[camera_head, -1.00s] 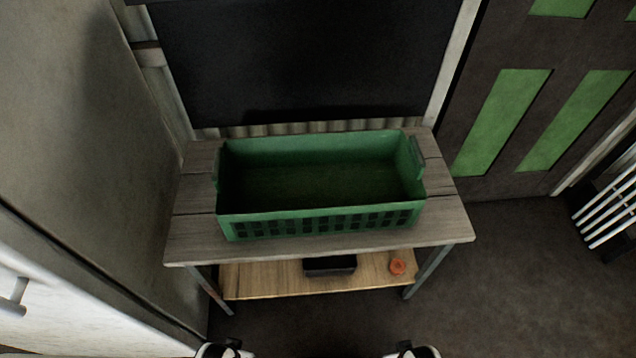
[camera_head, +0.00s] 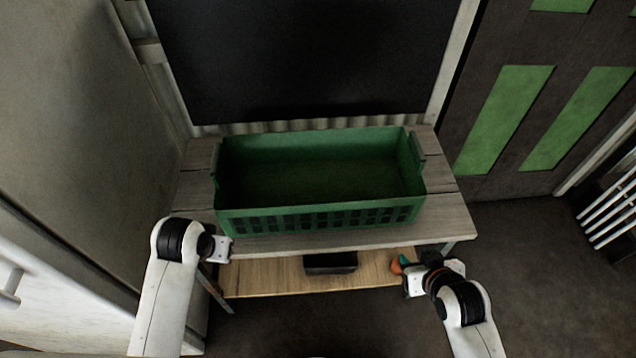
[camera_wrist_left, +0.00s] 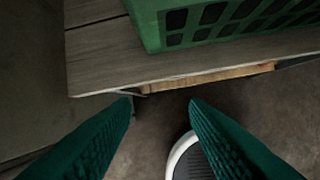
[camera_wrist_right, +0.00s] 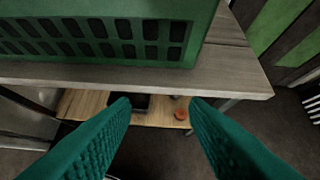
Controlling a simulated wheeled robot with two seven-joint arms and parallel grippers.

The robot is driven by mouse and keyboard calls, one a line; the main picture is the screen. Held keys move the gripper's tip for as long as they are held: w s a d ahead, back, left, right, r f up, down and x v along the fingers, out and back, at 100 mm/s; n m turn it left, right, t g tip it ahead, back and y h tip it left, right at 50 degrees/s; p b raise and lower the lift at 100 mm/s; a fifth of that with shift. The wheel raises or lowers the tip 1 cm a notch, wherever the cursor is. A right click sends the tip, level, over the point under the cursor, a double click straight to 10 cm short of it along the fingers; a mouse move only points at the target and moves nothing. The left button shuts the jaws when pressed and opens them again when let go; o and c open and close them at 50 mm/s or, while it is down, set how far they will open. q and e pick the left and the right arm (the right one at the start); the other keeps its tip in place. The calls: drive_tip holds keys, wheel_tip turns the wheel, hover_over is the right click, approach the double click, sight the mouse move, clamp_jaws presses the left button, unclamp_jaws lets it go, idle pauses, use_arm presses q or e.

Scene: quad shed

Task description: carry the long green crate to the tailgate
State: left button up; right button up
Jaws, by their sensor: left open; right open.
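The long green crate (camera_head: 320,217) stands upright on a grey wooden table, and it looks empty. Its handles are on the left and right short ends. Its slotted front wall shows in the left wrist view (camera_wrist_left: 200,25) and the right wrist view (camera_wrist_right: 100,40). My left gripper (camera_wrist_left: 160,102) is open and empty, in front of the table's left front corner. My right gripper (camera_head: 405,264) is open and empty, in front of the table's front edge at the right; its green fingers (camera_wrist_right: 160,102) show in the right wrist view. Neither gripper touches the crate. No tailgate is recognisable.
The table (camera_head: 455,222) has a lower shelf (camera_head: 265,283) with a black box (camera_head: 330,263) and an orange round thing (camera_wrist_right: 181,114). A grey cabinet or wall stands close at left. A dark door with green panels (camera_head: 505,115) is at right; the floor before it is clear.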

use_arm(q)
drive_tip(key=w+a+r+n, duration=0.15)
drive_tip(key=w+r, duration=0.45)
drive_tip(key=w, duration=0.7)
use_arm(e)
drive_tip(key=w+d+r+t, duration=0.2)
drive_tip(key=w+t, duration=0.3)
drive_tip(key=w, duration=0.5)
use_arm(q)
approach(217, 153)
drive_tip(key=shift+w+a+f+n, duration=0.15)
drive_tip(key=shift+f+n, duration=0.2)
drive_tip(key=shift+f, duration=0.55)
drive_tip(key=shift+r, duration=0.2)
use_arm(e)
drive_tip(key=t, duration=0.4)
approach(419, 157)
drive_tip(key=d+f, duration=0.1)
drive_tip(key=f, duration=0.1)
drive_tip(key=shift+s+d+r+m+y, duration=0.1)
drive_tip(key=shift+s+r+m+y, duration=0.2)
drive_tip(key=shift+m, duration=0.1)
use_arm(q)
drive_tip(key=x, duration=1.2)
drive_tip(key=shift+w, duration=0.3)
use_arm(e)
drive_tip(key=w, duration=0.8)
drive_tip(key=w+a, duration=0.1)
drive_tip(key=w, duration=0.3)
drive_tip(key=shift+a, duration=0.15)
